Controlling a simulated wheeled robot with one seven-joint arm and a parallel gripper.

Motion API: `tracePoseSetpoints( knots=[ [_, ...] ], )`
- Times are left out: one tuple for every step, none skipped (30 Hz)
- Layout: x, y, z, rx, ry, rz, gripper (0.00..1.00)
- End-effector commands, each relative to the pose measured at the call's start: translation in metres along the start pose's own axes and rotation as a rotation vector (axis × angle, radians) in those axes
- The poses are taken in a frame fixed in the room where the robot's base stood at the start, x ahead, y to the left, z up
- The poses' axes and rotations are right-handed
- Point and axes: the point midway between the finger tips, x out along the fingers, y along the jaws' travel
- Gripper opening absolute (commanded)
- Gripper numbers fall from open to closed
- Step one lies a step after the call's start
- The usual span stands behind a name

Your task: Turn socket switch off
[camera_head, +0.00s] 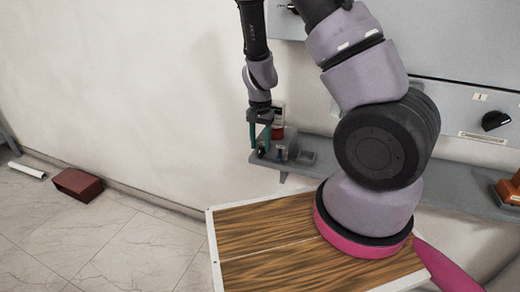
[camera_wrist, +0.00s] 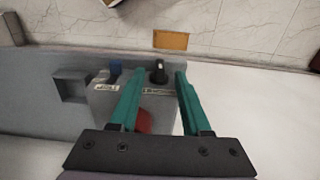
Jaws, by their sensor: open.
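A grey box (camera_wrist: 105,97) on the wall shelf carries a black rotary knob (camera_wrist: 158,72) with a label plate below it, probably the socket switch. The knob also shows small and dark in the head view (camera_head: 261,153). My gripper (camera_wrist: 159,76), with teal fingers, is open, one finger on each side of the knob. It also shows at the shelf's left end in the head view (camera_head: 260,148). Whether the fingers touch the knob cannot be told. A red part (camera_wrist: 144,121) shows between the fingers, partly hidden.
The grey shelf (camera_head: 325,170) runs along the wall. A grey panel with another black knob (camera_head: 495,120) is at the right, above an orange-brown object (camera_head: 509,189). A wood-topped board (camera_head: 262,235) lies below. A dark red block (camera_head: 77,184) lies on the floor at left.

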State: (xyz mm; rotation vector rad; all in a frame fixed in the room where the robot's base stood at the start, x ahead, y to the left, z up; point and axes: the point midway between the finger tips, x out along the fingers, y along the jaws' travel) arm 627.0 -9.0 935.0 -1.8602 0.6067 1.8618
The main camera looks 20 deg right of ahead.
Motion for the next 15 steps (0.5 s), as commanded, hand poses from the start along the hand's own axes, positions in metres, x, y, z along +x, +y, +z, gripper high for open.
tracePoseSetpoints(
  knots=[
    [0.008, 0.001, 0.0, 0.001, -0.001, 0.002, 0.47],
    [0.011, 0.001, -0.001, 0.002, -0.001, 0.001, 0.47],
    [0.016, 0.0, -0.001, 0.0, 0.0, 0.001, 0.47],
    [0.018, 0.0, 0.0, 0.001, -0.001, 0.0, 0.47],
    [0.02, 0.0, 0.0, 0.001, -0.001, 0.0, 0.47],
    [0.022, 0.0, -0.001, 0.0, 0.0, 0.0, 0.47],
    [0.024, 0.0, 0.0, -0.001, 0.0, 0.0, 0.47],
    [0.025, 0.0, 0.0, -0.001, 0.0, -0.001, 0.47],
    [0.025, -0.001, 0.0, -0.001, 0.001, -0.001, 0.47],
    [0.025, -0.001, 0.0, -0.001, 0.001, -0.001, 0.47],
    [0.026, -0.001, 0.0, -0.001, 0.001, -0.001, 0.47],
    [0.026, -0.001, 0.0, -0.001, 0.001, -0.001, 0.47],
    [0.025, -0.001, 0.0, -0.001, 0.001, -0.001, 0.47],
    [0.025, -0.001, 0.0, -0.001, 0.001, -0.001, 0.47],
    [0.025, -0.001, 0.0, -0.001, 0.001, -0.001, 0.47]
  ],
)
